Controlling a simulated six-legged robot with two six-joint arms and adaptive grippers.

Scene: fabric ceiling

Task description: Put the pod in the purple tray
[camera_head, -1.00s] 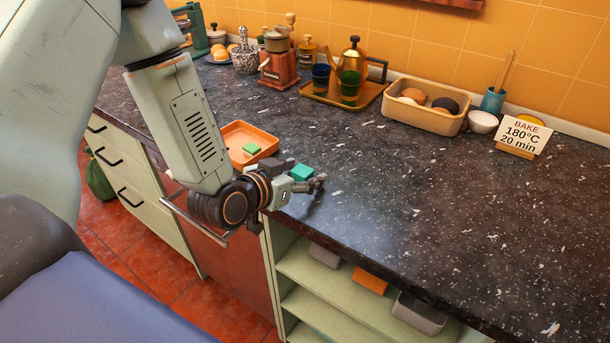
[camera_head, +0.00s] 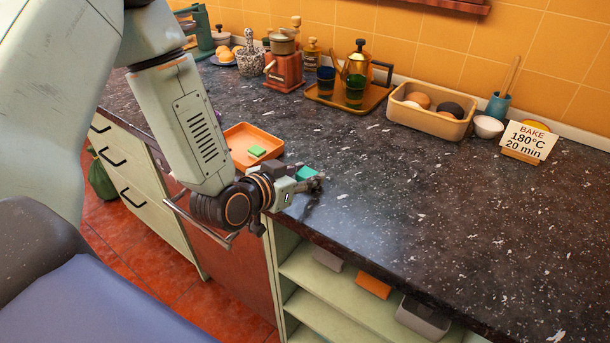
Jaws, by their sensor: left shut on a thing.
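My left gripper (camera_head: 310,183) is low at the front edge of the dark counter, shut on a small teal block (camera_head: 306,173), which I take to be the pod. The block's lower part is hidden by the fingers. I cannot tell whether it touches the counter. An orange tray (camera_head: 237,132) with a flat green piece (camera_head: 257,152) in it lies just behind and left of the gripper. A small purple patch (camera_head: 218,115) shows beside my left forearm, possibly part of the purple tray; the rest is hidden. My right gripper is not in view.
The counter right of the gripper is clear.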

